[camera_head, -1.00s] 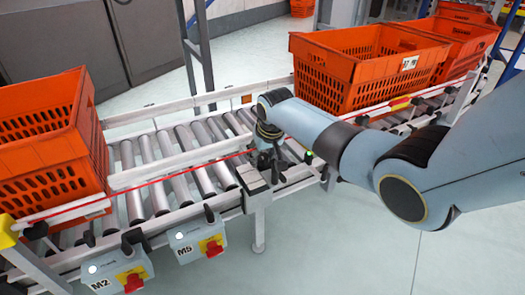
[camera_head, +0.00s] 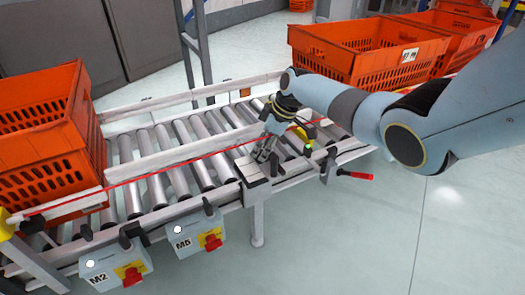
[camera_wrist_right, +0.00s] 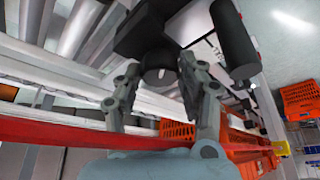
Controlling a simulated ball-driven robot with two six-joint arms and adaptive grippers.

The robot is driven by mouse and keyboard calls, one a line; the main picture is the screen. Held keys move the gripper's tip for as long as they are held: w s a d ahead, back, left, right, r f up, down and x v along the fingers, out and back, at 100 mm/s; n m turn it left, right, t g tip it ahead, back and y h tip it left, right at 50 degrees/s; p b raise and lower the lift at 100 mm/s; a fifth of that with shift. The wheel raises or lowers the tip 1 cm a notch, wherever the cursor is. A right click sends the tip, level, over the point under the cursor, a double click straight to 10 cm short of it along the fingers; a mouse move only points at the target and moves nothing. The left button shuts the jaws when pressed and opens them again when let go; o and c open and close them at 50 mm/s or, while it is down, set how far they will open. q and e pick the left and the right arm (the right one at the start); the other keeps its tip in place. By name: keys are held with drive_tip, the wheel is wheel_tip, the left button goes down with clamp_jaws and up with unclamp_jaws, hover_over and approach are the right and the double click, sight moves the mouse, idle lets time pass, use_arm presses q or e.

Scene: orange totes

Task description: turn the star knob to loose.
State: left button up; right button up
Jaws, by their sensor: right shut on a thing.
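My right gripper (camera_head: 265,152) is at the near rail of the roller conveyor, beside a pale block on the rail. In the right wrist view, its two grey fingers (camera_wrist_right: 160,80) stand on either side of a dark round knob (camera_wrist_right: 158,76) and are closed on it. The knob sits under a black block; its star shape and its turn position cannot be made out. In the head view the knob is hidden by the gripper. My left gripper is not in view.
Orange totes stand on the conveyor at the left (camera_head: 45,140) and back right (camera_head: 360,60). A red-handled lever (camera_head: 355,175) sticks out right of the gripper. Two switch boxes, M2 (camera_head: 115,265) and M5 (camera_head: 195,238), hang from the near rail. The rollers between are empty.

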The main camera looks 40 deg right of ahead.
drive_tip(key=shift+f+n+g+b, duration=0.3)
drive_tip(key=shift+n+b, duration=0.35)
drive_tip(key=shift+n, duration=0.35)
drive_tip(key=shift+d+n+y+b, duration=0.1)
drive_tip(key=shift+n+y+b, duration=0.2)
drive_tip(key=shift+n+b, duration=0.15)
drive_tip(key=shift+w+n+g+b, duration=0.1)
drive_tip(key=shift+n+g+b, duration=0.2)
drive_tip(key=shift+n, duration=0.15)
drive_tip(key=shift+n+b, duration=0.35)
drive_tip(key=shift+n, duration=0.15)
drive_tip(key=n+g+b, duration=0.1)
drive_tip(key=n+b, duration=0.1)
drive_tip(key=n+g+y+b, duration=0.1)
drive_tip(key=n+b, duration=0.1)
drive_tip(key=n, duration=0.1)
drive_tip(key=shift+w+r, duration=0.1)
drive_tip(key=shift+w, duration=0.05)
use_arm(q)
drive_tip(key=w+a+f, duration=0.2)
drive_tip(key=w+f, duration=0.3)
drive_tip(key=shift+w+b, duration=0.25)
drive_tip(key=shift+b, duration=0.1)
use_arm(e)
drive_tip(key=shift+r+n+g, duration=0.15)
drive_tip(key=shift+n+g, duration=0.15)
drive_tip(key=shift+n, duration=0.1)
drive_tip(key=o, duration=1.2)
